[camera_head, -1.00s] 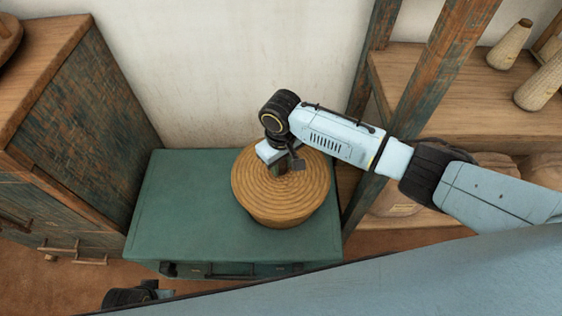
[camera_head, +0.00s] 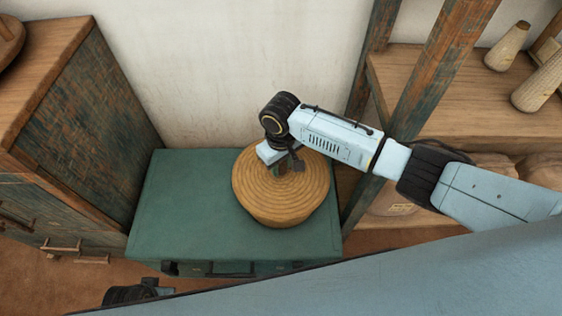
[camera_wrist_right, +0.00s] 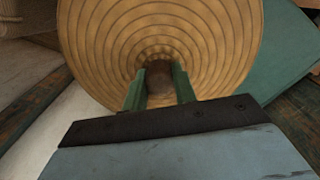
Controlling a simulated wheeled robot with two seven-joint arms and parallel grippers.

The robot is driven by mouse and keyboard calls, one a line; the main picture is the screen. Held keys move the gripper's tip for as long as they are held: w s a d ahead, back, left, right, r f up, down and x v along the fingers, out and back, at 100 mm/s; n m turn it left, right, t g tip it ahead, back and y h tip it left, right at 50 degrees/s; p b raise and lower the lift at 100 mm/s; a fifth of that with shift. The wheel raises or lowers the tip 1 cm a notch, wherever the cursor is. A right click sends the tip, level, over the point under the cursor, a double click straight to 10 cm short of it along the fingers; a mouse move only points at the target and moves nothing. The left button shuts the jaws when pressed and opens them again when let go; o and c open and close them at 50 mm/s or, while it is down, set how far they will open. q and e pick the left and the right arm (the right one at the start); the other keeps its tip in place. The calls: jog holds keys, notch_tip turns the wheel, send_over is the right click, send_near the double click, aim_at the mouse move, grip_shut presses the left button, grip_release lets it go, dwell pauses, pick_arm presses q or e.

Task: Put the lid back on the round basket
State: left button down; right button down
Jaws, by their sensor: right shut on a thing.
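The round basket (camera_head: 279,212) is woven and tan and stands on the right part of a green chest. Its lid (camera_head: 254,186), with concentric coiled rings, lies over the basket's top, and I see no gap between them from above. My right gripper (camera_head: 284,168) reaches down to the middle of the lid. In the right wrist view its two green fingers (camera_wrist_right: 160,88) are shut on the lid's brown knob (camera_wrist_right: 159,80). The lid (camera_wrist_right: 110,45) fills much of that view. A dark part at the bottom left of the head view may be my left arm; its fingers are not visible.
The green chest top (camera_head: 180,200) is bare left of the basket. A wooden cabinet (camera_head: 85,110) stands at the left. A shelf (camera_head: 450,90) with cones (camera_head: 507,46) and a slanted post (camera_head: 435,75) are at the right. A pale wall is behind.

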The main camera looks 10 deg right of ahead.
jog(key=shift+p, duration=0.45)
dwell(0.5)
jog(key=shift+f+p, duration=0.15)
jog(key=shift+p, duration=0.2)
dwell(0.9)
jog(key=shift+p, duration=0.4)
dwell(0.6)
jog(key=c, duration=0.6)
grip_release()
jog(key=shift+o, duration=0.2)
jog(key=shift+r+p, duration=3.55)
jog(key=shift+p, duration=0.65)
